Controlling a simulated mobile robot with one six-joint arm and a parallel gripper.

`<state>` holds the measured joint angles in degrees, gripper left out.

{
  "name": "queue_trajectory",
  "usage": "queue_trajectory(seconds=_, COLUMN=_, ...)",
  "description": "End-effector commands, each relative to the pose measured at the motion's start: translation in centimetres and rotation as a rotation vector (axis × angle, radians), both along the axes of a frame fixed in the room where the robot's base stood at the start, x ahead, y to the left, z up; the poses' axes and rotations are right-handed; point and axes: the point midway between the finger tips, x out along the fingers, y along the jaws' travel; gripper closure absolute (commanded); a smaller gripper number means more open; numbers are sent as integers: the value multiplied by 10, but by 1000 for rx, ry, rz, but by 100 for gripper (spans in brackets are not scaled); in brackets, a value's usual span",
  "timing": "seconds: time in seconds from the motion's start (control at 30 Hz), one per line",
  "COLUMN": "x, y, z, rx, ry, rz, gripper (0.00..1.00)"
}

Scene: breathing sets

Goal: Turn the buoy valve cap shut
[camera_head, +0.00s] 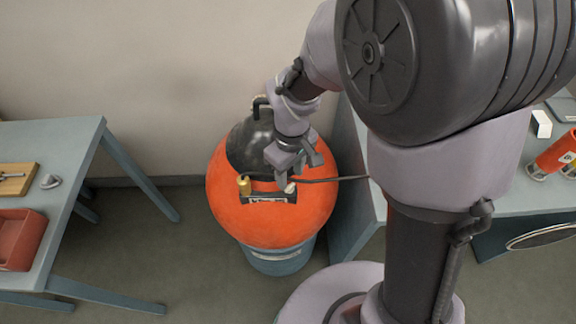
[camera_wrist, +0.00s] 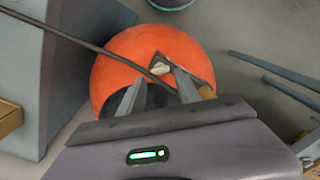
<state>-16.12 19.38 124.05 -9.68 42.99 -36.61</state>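The orange buoy (camera_head: 235,215) with a black upper part stands on a round blue-grey base. A dark bracket (camera_head: 265,197) on its front carries a brass-coloured cylinder (camera_head: 244,185) at the left and a small whitish cap (camera_head: 290,187) at the right. I cannot tell for sure which is the valve cap. My gripper (camera_head: 283,178) points down over the bracket, close to the whitish cap. In the wrist view my gripper (camera_wrist: 155,76) has its fingers spread, with the whitish cap (camera_wrist: 160,68) between or just past the tips. Contact is not clear. The brass cylinder (camera_wrist: 207,92) is partly hidden beside one finger.
A dark cable (camera_head: 340,179) runs from the buoy to the right; it crosses the wrist view (camera_wrist: 80,40). A left table (camera_head: 60,150) holds a red tray (camera_head: 20,240) and a wooden board. A right table bears an orange cylinder (camera_head: 556,155). Wall behind.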

Motion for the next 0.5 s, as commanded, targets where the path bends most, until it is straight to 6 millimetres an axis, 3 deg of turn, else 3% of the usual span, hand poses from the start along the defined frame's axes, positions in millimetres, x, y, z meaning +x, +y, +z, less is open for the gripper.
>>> queue_trajectory(seconds=0.03, x=-1, y=0, z=-17, rx=-1, ry=3, rz=0, gripper=60)
queue_trajectory(seconds=0.2, x=-1, y=0, z=-40, rx=-1, ry=1, rz=-1, gripper=60)
queue_trajectory(seconds=0.5, x=0, y=0, z=-44, rx=1, ry=-1, rz=-1, gripper=60)
